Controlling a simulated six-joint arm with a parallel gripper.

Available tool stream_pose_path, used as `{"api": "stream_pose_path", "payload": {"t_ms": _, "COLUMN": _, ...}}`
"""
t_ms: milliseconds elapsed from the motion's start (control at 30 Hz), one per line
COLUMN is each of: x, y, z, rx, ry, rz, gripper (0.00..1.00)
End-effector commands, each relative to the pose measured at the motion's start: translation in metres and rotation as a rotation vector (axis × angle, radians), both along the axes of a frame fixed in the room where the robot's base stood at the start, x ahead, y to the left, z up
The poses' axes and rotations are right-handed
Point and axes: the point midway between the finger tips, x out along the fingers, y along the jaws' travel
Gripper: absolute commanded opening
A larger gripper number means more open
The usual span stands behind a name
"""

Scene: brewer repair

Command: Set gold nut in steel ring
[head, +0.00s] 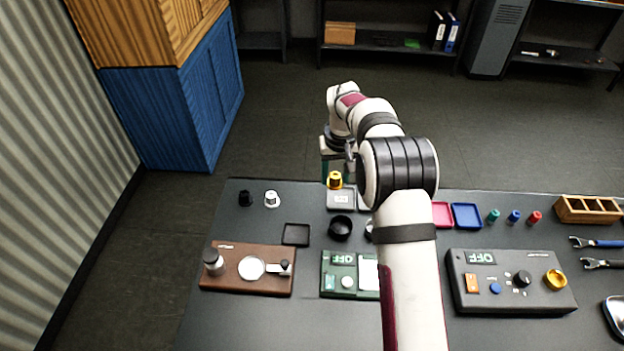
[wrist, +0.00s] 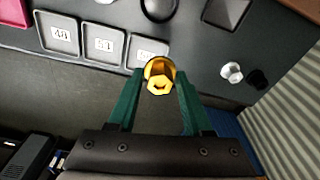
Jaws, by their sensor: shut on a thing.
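The gold nut (head: 334,181) is between the green fingers of my gripper (head: 336,168), at the table's far edge. In the wrist view the nut (wrist: 159,86) shows its hexagonal end and hole, and my gripper (wrist: 161,76) is shut on it. The nut appears by the edge of a small numbered grey tray (head: 341,200); whether it touches the tray is unclear. A pale, silvery thing (head: 369,234), mostly hidden behind my arm, may be the steel ring. I cannot confirm that.
A black ring (head: 340,228) and a dark square tray (head: 296,234) lie nearer. White (head: 272,199) and black (head: 245,198) small parts stand left. A brown panel (head: 247,269), a green box (head: 339,274) and a dark control box (head: 510,281) fill the front.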

Motion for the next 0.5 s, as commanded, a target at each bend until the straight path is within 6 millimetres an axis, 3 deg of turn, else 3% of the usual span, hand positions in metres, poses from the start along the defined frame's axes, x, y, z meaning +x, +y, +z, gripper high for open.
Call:
{"api": "stream_pose_path", "payload": {"t_ms": 100, "x": -0.004, "y": -0.011, "z": 0.008, "rx": 0.001, "ry": 0.000, "rz": 0.004, "gripper": 0.00}}
{"api": "stream_pose_path", "payload": {"t_ms": 200, "x": -0.013, "y": 0.001, "z": 0.009, "rx": -0.001, "ry": 0.001, "rz": 0.037, "gripper": 0.00}}
{"api": "stream_pose_path", "payload": {"t_ms": 367, "x": -0.047, "y": 0.056, "z": 0.004, "rx": -0.001, "ry": 0.003, "rz": 0.155, "gripper": 0.00}}
{"api": "stream_pose_path", "payload": {"t_ms": 500, "x": -0.097, "y": 0.112, "z": -0.003, "rx": -0.002, "ry": 0.002, "rz": 0.293, "gripper": 0.00}}
